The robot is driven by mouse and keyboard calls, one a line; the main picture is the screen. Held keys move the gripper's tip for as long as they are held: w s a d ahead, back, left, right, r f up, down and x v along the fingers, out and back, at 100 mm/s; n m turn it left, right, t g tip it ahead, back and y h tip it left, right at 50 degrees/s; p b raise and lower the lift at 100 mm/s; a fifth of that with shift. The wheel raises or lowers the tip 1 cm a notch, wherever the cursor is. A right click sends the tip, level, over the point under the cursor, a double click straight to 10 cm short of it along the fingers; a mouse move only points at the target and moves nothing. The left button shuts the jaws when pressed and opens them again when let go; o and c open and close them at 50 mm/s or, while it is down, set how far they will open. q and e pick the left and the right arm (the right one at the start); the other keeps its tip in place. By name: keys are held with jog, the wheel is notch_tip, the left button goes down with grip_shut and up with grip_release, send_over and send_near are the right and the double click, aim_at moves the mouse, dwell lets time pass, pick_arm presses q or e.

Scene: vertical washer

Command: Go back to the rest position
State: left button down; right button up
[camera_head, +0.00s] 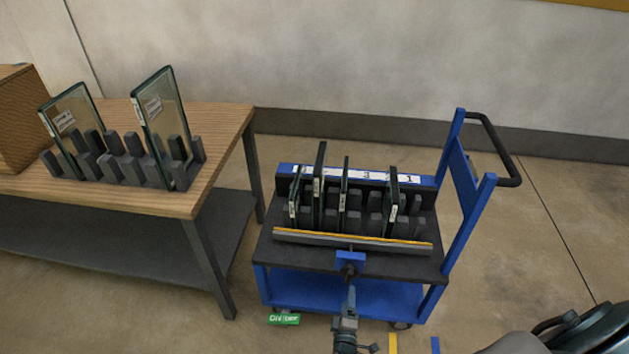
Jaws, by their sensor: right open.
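My right gripper (583,328) shows as a dark shape at the bottom right corner, partly cut off by the frame edge. It is open, apart from the cart and touching nothing that I can see. My left gripper is not in view. A blue cart (272,250) stands in the middle with several upright glass panels (319,190) in a dark slotted rack on top. Two larger glass panels (160,110) stand tilted in a grey rack on the wooden table at left.
The wooden table (225,125) has a dark lower shelf and metal legs. A wooden box (18,120) stands at its left end. The cart's black handle (505,155) juts out at right. Floor at right is clear.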

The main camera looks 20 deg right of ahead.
jog(key=s+a+f+m+g+y, duration=0.2)
jog(key=s+f+g+y, duration=0.15)
jog(key=s+f, duration=0.6)
jog(key=s+a+f+m+g+y, duration=0.1)
jog(key=s+f+m+g+y, duration=0.2)
jog(key=s+f, duration=0.6)
jog(key=s+d+f+m+g+y, duration=0.1)
jog(key=s+g, duration=0.3)
jog(key=s, duration=0.8)
jog(key=s+d+f+m+g+y, duration=0.1)
jog(key=s+f+m+g, duration=0.2)
jog(key=s, duration=0.9)
jog(key=shift+d+f+m+g, duration=0.25)
jog(key=shift+f+m+g, duration=0.15)
jog(key=shift+f, duration=0.15)
